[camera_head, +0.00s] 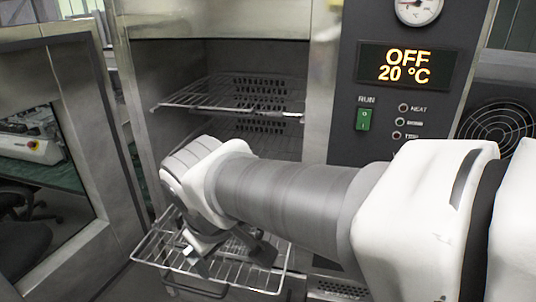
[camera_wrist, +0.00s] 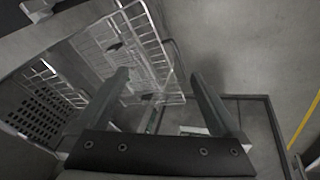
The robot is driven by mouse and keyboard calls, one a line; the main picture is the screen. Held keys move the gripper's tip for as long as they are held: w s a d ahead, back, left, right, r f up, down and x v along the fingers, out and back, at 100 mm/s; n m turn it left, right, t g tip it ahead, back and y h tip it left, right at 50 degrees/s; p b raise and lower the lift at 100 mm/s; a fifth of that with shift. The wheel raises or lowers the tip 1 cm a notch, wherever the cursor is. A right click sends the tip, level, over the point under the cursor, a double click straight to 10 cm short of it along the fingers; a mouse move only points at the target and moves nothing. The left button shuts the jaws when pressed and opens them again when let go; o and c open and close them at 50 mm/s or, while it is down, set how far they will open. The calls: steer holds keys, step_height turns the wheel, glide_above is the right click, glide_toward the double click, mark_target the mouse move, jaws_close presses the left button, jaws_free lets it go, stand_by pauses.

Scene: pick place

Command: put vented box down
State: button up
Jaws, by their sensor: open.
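My gripper (camera_head: 228,256) is open above a pulled-out wire rack (camera_head: 150,250) at the front of an oven. In the wrist view, my gripper's fingers (camera_wrist: 160,84) stand wide apart, with nothing held between them. The wire rack (camera_wrist: 150,35) shows beyond and between the fingers. I cannot make out a separate vented box in either view. A dark perforated panel (camera_head: 262,88) shows at the back of the oven chamber, and a similar slotted panel (camera_wrist: 35,115) shows at the left of the wrist view. My wrist and arm hide part of the lower chamber.
An upper wire rack (camera_head: 215,106) sits inside the oven. The oven door (camera_head: 75,150) stands open at the left. The control panel at the right has a display (camera_head: 406,67) reading OFF, 20 °C. Grey floor (camera_wrist: 240,50) is clear beyond the rack.

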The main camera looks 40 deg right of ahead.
steer(key=a+r, duration=0.1)
steer(key=s+a+r+m+t+y, duration=0.1)
steer(key=a, duration=0.1)
steer(key=s+a+r+m+t+y, duration=0.1)
steer(key=shift+s+a, duration=0.2)
stand_by(1.1)
